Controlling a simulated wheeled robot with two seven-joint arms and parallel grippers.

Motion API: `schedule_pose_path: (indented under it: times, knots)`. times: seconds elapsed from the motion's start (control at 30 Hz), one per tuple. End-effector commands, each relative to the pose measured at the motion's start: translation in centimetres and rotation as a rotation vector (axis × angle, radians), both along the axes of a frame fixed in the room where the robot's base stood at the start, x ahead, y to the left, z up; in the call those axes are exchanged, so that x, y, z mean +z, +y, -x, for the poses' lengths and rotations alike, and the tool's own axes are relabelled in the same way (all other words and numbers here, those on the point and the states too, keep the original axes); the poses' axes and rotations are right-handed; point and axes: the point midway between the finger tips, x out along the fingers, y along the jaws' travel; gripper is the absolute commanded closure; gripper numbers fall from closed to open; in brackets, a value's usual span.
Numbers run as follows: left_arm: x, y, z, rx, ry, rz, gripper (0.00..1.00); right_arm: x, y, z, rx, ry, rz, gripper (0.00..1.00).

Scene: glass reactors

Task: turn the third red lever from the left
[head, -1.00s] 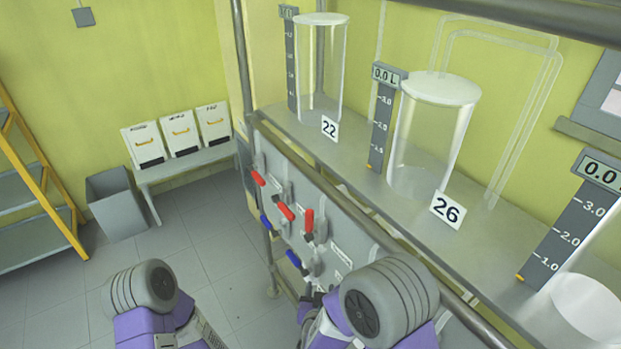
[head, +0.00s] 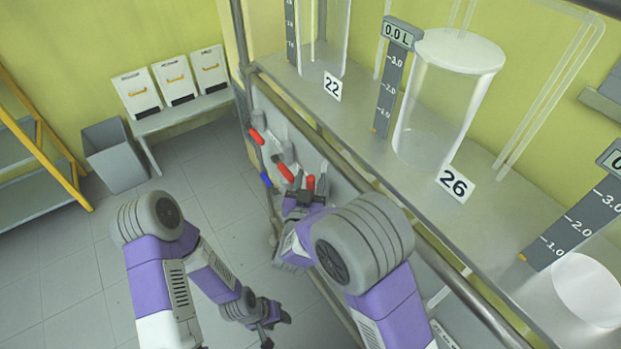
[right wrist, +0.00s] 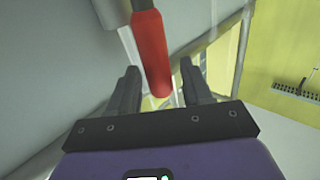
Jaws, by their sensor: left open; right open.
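Three red levers show on the panel under the shelf in the head view: the first (head: 256,136), the second (head: 285,172) and the third red lever (head: 310,182). The third points up, and its lower part is hidden by my right gripper (head: 304,192), which is open at it. In the right wrist view, a red lever (right wrist: 151,55) hangs down between the two open fingers of my right gripper (right wrist: 160,72). There is a gap on each side, and no touch shows. My left gripper (head: 270,322) is open and empty, low over the floor.
A blue lever (head: 266,180) sits below the red ones. Glass reactors stand on the metal shelf (head: 400,190), with a rail along its front edge. A grey bin (head: 115,157) and a bench with white boxes are at the left. The floor between is clear.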

Motion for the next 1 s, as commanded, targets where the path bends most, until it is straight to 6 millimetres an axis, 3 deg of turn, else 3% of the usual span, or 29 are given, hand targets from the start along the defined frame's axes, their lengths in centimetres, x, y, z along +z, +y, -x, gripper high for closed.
schedule_pose_path:
  times: [0.27, 0.6, 1.0]
  knots:
    - [0.01, 0.0, -0.01, 0.0, 0.0, 0.0, 0.5, -0.02, -0.04, -0.21, 0.0, 0.0, 0.0, 0.51]
    - [0.02, 0.0, -0.02, 0.0, 0.0, 0.0, 0.5, -0.02, -0.04, -0.17, 0.0, 0.0, 0.0, 1.0]
    - [-0.79, 0.01, -0.02, 0.0, 0.0, 0.0, 0.5, -0.2, 0.43, -0.01, 0.012, -0.015, -0.011, 1.0]
